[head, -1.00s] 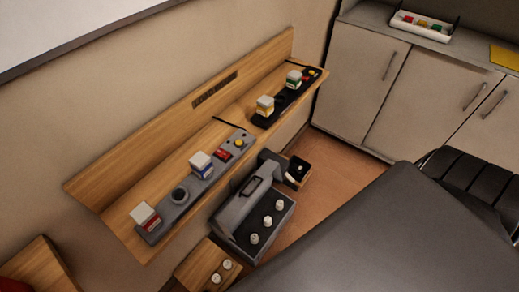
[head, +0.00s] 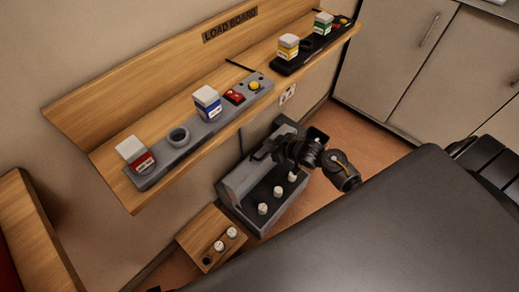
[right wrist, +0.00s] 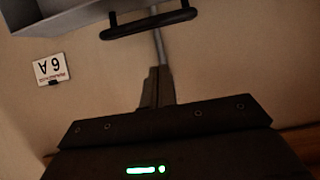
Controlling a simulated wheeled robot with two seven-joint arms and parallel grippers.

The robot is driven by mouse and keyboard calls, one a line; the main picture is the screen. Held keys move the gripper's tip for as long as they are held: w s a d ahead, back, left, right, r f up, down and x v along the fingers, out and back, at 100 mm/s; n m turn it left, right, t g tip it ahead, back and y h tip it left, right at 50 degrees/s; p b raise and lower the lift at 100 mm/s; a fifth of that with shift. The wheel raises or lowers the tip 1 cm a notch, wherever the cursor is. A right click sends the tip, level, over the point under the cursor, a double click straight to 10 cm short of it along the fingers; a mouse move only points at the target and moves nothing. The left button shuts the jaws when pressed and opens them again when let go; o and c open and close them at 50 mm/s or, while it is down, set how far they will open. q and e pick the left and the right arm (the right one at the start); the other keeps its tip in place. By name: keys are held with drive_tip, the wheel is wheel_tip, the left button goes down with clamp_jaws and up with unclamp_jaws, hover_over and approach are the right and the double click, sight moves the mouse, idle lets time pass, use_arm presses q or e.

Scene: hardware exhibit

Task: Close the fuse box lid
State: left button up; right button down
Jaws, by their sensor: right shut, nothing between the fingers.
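The grey fuse box (head: 232,208) stands below the wall shelf, with several white fuse knobs in its open body. Its grey lid (head: 240,180) stands raised along the wall side. In the right wrist view the lid (right wrist: 50,14) shows at the upper left, with its black handle (right wrist: 150,25) at the top. My right gripper (head: 258,155) reaches in from the right above the box, close to the lid. It is shut and empty. In the right wrist view its fingers (right wrist: 158,60) point toward the handle; whether they touch it I cannot tell. My left gripper is not in view.
A wooden shelf (head: 190,160) with grey and black fuse holders overhangs behind the box. A small wooden block (head: 200,262) with knobs is at its near left. A wall label (right wrist: 53,69) reads 6 A. A dark padded surface (head: 400,225) fills the lower right.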

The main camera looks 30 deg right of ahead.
drive_tip(key=shift+w+r, duration=0.15)
drive_tip(key=x, duration=0.2)
drive_tip(key=f+b+x, duration=0.1)
drive_tip(key=x, duration=0.2)
drive_tip(key=s+b+x, duration=0.1)
drive_tip(key=x, duration=0.2)
drive_tip(key=shift+w+d+f, duration=0.1)
drive_tip(key=shift+w+f, duration=0.05)
drive_tip(key=shift+f, duration=0.35)
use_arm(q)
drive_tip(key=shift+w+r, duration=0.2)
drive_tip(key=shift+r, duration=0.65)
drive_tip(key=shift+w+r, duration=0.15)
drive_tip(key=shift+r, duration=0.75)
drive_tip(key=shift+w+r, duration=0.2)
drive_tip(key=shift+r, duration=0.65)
use_arm(e)
drive_tip(key=shift+s+d+f, duration=0.2)
drive_tip(key=shift+s+f, duration=0.05)
drive_tip(key=shift+s, duration=0.4)
use_arm(q)
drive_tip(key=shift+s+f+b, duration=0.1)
drive_tip(key=shift+b, duration=0.3)
